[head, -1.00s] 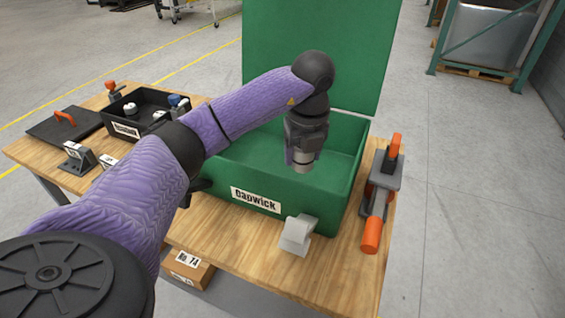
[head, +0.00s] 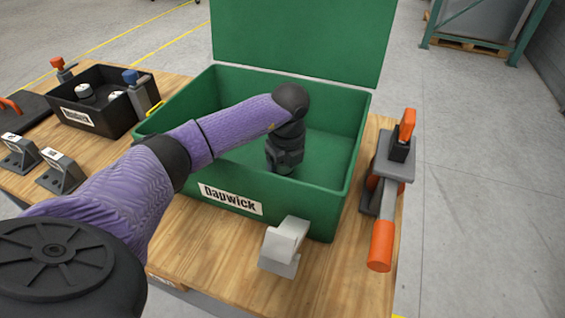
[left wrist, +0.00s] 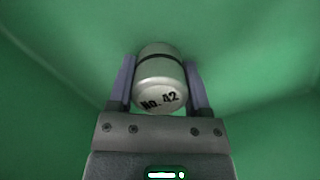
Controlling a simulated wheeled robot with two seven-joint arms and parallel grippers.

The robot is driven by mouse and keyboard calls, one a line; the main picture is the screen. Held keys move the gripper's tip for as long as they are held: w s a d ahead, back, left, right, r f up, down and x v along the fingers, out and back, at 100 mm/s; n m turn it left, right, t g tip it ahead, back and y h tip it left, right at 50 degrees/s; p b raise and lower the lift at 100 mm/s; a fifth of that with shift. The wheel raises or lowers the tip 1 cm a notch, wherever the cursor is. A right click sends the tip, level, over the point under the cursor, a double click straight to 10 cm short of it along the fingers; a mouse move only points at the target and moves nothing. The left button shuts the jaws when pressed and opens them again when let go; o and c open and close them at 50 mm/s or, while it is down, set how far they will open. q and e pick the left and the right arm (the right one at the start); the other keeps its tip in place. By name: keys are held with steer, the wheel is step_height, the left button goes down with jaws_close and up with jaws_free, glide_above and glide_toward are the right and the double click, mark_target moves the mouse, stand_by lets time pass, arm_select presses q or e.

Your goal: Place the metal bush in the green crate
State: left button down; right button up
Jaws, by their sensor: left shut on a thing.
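The metal bush (left wrist: 158,78) is a silvery cylinder with a dark band and the marking "No. 42". In the left wrist view it sits between the two fingers of my left gripper (left wrist: 160,85), which is shut on it. In the head view my left gripper (head: 284,165) points down inside the open green crate (head: 230,182), below the rim. The bush is hidden there behind the gripper and arm. I cannot tell whether it touches the crate floor. My right gripper is in neither view.
The crate's green lid (head: 300,40) stands open at the back. An orange-handled clamp (head: 393,175) stands right of the crate and a light grey block (head: 285,247) in front. A black bin (head: 98,102) with several parts and two grey angled brackets (head: 62,174) are at left.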

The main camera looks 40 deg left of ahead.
arm_select(q)
steer(key=shift+r, duration=0.1)
jaws_free()
steer(key=r+p, duration=0.1)
steer(key=r, duration=0.2)
steer(key=d+r+p, duration=0.1)
steer(key=r, duration=0.3)
steer(key=r+p, duration=0.1)
steer(key=r, duration=0.3)
steer(key=shift+s+d+r, duration=0.15)
steer(key=shift+s+r, duration=0.05)
steer(key=shift+r, duration=0.3)
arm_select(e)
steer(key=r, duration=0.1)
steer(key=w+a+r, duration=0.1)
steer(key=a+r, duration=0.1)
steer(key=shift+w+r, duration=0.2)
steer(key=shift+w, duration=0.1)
